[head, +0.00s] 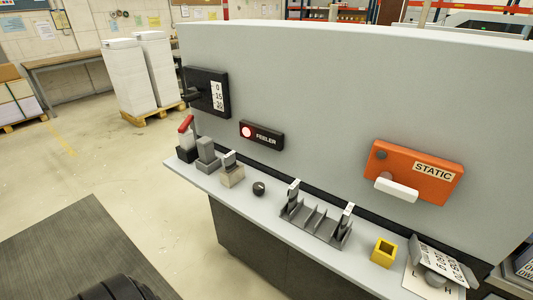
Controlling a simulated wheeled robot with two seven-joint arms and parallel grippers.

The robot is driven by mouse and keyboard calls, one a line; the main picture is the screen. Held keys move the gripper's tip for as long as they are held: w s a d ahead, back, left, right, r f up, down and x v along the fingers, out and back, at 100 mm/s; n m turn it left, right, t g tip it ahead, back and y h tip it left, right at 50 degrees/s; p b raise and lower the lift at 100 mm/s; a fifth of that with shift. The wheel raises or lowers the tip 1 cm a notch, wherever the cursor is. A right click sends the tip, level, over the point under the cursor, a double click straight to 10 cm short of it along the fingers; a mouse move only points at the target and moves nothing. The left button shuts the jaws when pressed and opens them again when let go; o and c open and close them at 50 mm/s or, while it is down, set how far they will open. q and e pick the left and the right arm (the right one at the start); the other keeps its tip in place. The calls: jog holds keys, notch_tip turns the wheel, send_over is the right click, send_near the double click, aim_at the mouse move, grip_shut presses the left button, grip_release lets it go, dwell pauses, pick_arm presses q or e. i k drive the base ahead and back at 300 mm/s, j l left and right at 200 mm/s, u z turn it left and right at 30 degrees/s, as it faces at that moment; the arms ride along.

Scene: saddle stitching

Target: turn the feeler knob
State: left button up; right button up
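A black box labelled FEELER (262,135) is mounted on the grey machine panel, left of centre, with a lit red round lamp (247,132) at its left end. A small black round knob (259,188) sits on the light ledge below it. A larger grey knob (434,277) stands on a white plate marked L and H at the right end of the ledge. Which knob belongs to the feeler I cannot tell from labels. Neither of my grippers is in view.
An orange STATIC box (413,171) with a white handle sticks out at right. A dark surface (70,245) lies at lower left.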

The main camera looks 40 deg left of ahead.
aim_at(259, 188)
jog(key=u, duration=1.2)
